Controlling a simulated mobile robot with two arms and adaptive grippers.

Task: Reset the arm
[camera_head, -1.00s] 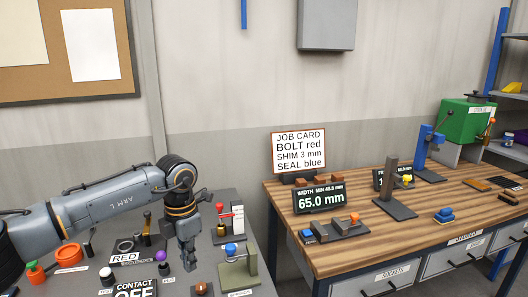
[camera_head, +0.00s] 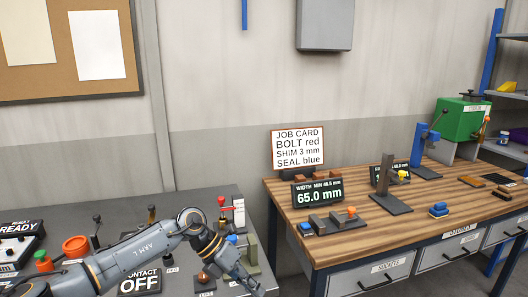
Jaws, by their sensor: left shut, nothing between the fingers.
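My left arm reaches in from the lower left, low over the grey bench (camera_head: 183,198). My left gripper (camera_head: 254,287) is shut and empty. It points down and to the right, near the bench's front right edge at the bottom of the picture. It is close to a green stand (camera_head: 247,245), in front of it; I cannot tell whether they touch. My right gripper is not in view.
The grey bench holds a red-topped device (camera_head: 224,209), an orange ring-like cup (camera_head: 76,246) and a CONTACT OFF display (camera_head: 140,282). A wooden workbench (camera_head: 345,237) with a job card (camera_head: 298,148) and a 65.0 mm display (camera_head: 318,192) stands right, across a gap.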

